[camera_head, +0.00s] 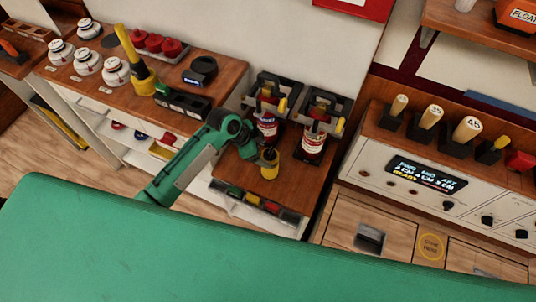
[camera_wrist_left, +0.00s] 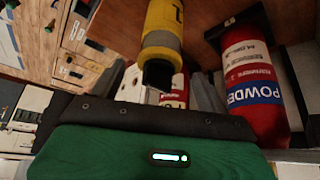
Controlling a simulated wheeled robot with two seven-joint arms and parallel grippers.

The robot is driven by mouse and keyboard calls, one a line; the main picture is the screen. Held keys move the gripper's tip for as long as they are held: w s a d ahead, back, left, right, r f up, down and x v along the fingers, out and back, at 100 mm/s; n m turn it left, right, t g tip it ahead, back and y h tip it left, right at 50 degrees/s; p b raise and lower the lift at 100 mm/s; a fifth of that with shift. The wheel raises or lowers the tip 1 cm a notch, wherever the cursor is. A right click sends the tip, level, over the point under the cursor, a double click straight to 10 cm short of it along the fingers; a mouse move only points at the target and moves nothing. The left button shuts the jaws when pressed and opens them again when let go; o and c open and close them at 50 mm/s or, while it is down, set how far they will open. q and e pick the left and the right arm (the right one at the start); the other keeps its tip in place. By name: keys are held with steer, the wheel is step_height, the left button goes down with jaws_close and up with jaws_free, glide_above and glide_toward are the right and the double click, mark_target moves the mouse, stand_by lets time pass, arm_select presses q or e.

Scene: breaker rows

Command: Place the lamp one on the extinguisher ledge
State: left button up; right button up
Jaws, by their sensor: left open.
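A yellow lamp (camera_head: 269,170) with a black end is at the wooden extinguisher ledge (camera_head: 297,182), in front of two red extinguishers. In the left wrist view the lamp (camera_wrist_left: 163,40) is large, with a dark mark I cannot fully read. My left gripper (camera_head: 262,153) is open around or close beside the lamp's upper part; contact is hidden. Whether the lamp's base rests on the ledge is not clear. My right gripper is not in view.
The red extinguishers (camera_head: 313,146) stand in dark brackets just behind the lamp; one labelled POWDER (camera_wrist_left: 250,90) is near the gripper. Left counter holds white jars (camera_head: 116,71), red items (camera_head: 154,42) and a dark round device (camera_head: 202,68). A control panel (camera_head: 428,180) is right of the ledge.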

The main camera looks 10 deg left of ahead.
arm_select(q)
steer(key=v, duration=0.7)
steer(key=shift+r, duration=0.1)
